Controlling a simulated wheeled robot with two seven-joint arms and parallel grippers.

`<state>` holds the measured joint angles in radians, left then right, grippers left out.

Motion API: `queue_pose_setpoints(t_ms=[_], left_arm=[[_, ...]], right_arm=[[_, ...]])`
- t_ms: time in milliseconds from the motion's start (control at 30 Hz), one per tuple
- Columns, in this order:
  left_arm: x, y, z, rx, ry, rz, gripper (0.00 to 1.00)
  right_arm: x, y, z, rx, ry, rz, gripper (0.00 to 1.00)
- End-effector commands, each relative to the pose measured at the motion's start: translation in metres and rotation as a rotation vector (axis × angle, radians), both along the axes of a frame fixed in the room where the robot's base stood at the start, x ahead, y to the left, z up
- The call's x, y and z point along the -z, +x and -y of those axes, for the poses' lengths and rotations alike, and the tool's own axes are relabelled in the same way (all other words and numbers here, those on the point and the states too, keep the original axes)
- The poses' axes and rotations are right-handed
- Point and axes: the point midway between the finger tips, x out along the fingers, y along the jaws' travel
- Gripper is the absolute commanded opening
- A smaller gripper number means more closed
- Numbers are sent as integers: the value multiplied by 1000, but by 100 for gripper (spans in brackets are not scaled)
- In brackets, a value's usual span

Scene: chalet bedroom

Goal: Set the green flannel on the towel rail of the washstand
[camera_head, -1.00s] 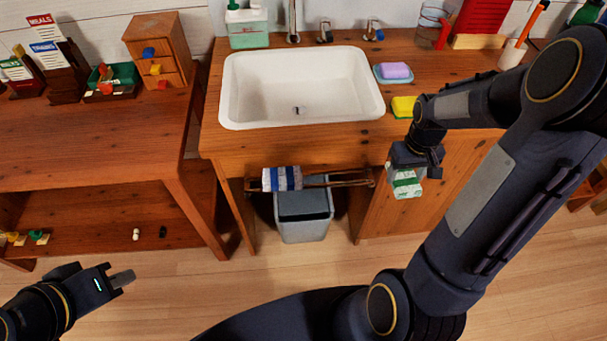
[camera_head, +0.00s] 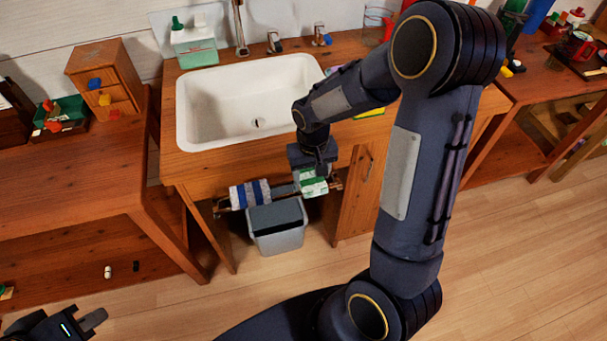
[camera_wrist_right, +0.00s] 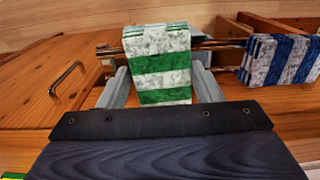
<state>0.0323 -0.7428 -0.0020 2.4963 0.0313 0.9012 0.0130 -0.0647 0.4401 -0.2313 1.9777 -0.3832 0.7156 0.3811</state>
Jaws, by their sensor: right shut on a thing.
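The green-and-white striped flannel (camera_head: 314,185) hangs folded between the fingers of my right gripper (camera_head: 312,176), which is shut on it. In the right wrist view the flannel (camera_wrist_right: 162,65) is at the copper-coloured towel rail (camera_wrist_right: 220,44), with its striped face covering part of the rail. I cannot tell whether the rail bears it. The rail runs under the front of the washstand (camera_head: 215,172). A blue-and-white striped cloth (camera_head: 250,195) hangs on the rail to the left, apart from the green flannel. My left gripper (camera_head: 92,320) is at the bottom left, away from everything; its jaw opening is unclear.
A grey bin (camera_head: 278,228) stands on the floor below the rail. A cabinet door with a metal handle (camera_wrist_right: 66,78) is beside the rail. The white basin (camera_head: 245,100) is above. A wooden side table (camera_head: 70,180) stands to the left.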

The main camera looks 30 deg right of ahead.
Motion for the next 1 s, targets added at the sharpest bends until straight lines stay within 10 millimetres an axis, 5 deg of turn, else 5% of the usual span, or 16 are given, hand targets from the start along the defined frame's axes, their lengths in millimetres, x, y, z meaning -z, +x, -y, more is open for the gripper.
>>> queue_pose_setpoints(t_ms=[100,633,667,800,1000], left_arm=[[-3,0,0,0,0,0,0],[3,0,0,0,0,0,0],[1,0,0,0,0,0,0],[0,0,0,0,0,0,0],[0,0,0,0,0,0,0]], right_arm=[[-1,11,-20,-5,0,-1,38],[20,9,-17,0,0,-1,38],[18,9,-17,0,0,-1,63],[18,9,-17,0,0,-1,81],[18,9,-17,0,0,-1,81]])
